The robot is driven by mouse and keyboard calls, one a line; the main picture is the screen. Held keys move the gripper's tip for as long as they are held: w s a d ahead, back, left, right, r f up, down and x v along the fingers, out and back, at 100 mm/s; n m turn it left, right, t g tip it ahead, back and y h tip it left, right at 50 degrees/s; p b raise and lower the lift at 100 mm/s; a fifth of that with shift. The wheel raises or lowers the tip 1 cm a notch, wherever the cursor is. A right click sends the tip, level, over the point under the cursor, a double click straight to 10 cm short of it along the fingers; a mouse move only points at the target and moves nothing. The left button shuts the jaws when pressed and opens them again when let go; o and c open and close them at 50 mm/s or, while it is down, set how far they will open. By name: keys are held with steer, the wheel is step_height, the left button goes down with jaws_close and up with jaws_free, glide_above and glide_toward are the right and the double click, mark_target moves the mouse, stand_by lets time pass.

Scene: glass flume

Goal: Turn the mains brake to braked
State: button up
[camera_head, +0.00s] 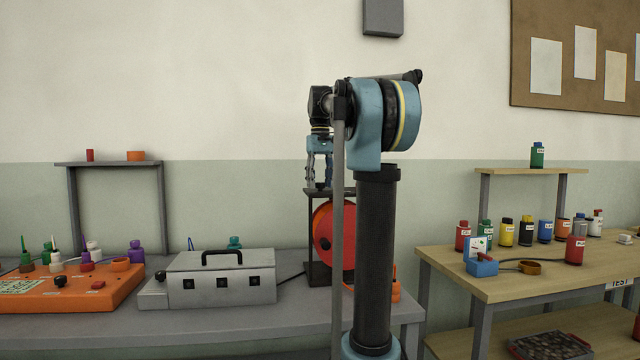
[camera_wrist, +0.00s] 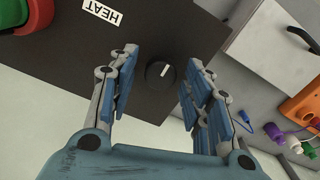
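A round black knob (camera_wrist: 160,75) with a white pointer line sits on a dark plate (camera_wrist: 150,30) in the wrist view; its line points up and slightly right. I take it for the mains brake, but no braked marking is readable. In the head view, the dark frame (camera_head: 318,235) holds a red-orange reel (camera_head: 323,238), partly hidden by my arm. My gripper (camera_head: 320,183) points down over the frame's top. In the wrist view my gripper (camera_wrist: 165,68) is open, with its fingers on either side of the knob and gaps showing. The knob is hidden in the head view.
A white HEAT label (camera_wrist: 103,13) lies near the plate's edge. A grey case (camera_head: 220,277) and an orange board (camera_head: 65,290) stand left of the frame on the grey bench (camera_head: 200,325). A wooden table (camera_head: 510,280) with several bottles is at right.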

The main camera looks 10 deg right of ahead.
steer(key=c, duration=0.8)
steer(key=shift+m, duration=0.3)
steer(key=m, duration=0.3)
steer(key=shift+m, duration=0.3)
steer(key=m, duration=0.4)
steer(key=shift+m, duration=0.3)
steer(key=m, duration=0.4)
steer(key=shift+m, duration=2.5)
